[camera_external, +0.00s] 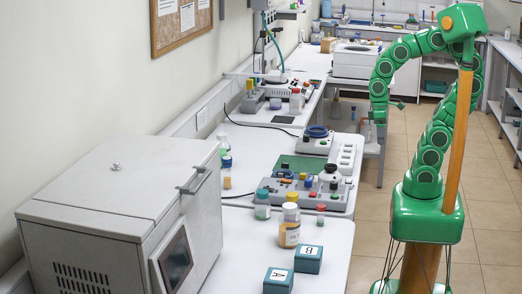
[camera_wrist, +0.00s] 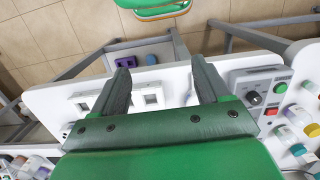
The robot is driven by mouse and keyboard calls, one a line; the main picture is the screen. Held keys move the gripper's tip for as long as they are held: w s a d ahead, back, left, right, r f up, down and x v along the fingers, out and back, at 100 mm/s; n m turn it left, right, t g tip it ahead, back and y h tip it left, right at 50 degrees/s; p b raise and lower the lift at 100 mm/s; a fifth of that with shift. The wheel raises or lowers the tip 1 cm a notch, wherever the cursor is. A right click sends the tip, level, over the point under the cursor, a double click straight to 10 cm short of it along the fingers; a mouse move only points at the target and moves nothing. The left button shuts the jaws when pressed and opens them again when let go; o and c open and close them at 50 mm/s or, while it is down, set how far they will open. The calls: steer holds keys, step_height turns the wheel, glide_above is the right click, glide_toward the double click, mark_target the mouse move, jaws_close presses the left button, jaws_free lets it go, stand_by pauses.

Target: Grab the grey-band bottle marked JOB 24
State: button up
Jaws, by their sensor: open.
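Several bottles stand on the near bench; I cannot read JOB 24 or make out a clear grey band on any. The largest is an amber bottle with a pale cap (camera_external: 289,232). Blue-capped bottles (camera_external: 227,172) stand near the wall. In the wrist view, some bottles (camera_wrist: 289,136) show at the right edge, partly cut off. My gripper (camera_wrist: 161,68) is open and empty, above the bench edge and apart from the bottles. In the external view it hangs at the arm's end (camera_external: 377,115).
A control panel with knobs (camera_external: 305,188) and a white strip with square openings (camera_external: 346,158) lie on the bench. Teal boxes marked A (camera_external: 278,281) and B (camera_external: 308,260) stand in front. A large grey machine (camera_external: 120,215) fills the left. The aisle floor is clear.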

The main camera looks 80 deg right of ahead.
steer(key=w+d+r+t+h, duration=0.1)
steer(key=w+d+t, duration=0.4)
steer(key=w, duration=1)
steer(key=w+d+r+t+h, duration=0.15)
steer(key=w+d, duration=0.55)
steer(key=w, duration=0.8)
steer(key=w+d+t+h, duration=0.1)
steer(key=w+d+t, duration=0.45)
steer(key=w, duration=0.95)
steer(key=w+n+t+y, duration=0.1)
steer(key=w+n+t, duration=0.1)
steer(key=w, duration=0.5)
steer(key=n+t+y, duration=0.1)
steer(key=n+y, duration=0.5)
steer(key=y, duration=0.8)
glide_toward(225, 135)
steer(key=x, duration=0.2)
steer(key=shift+x, duration=4)
steer(key=shift+w+d+f, duration=0.1)
steer(key=shift+d+f, duration=0.05)
jaws_close()
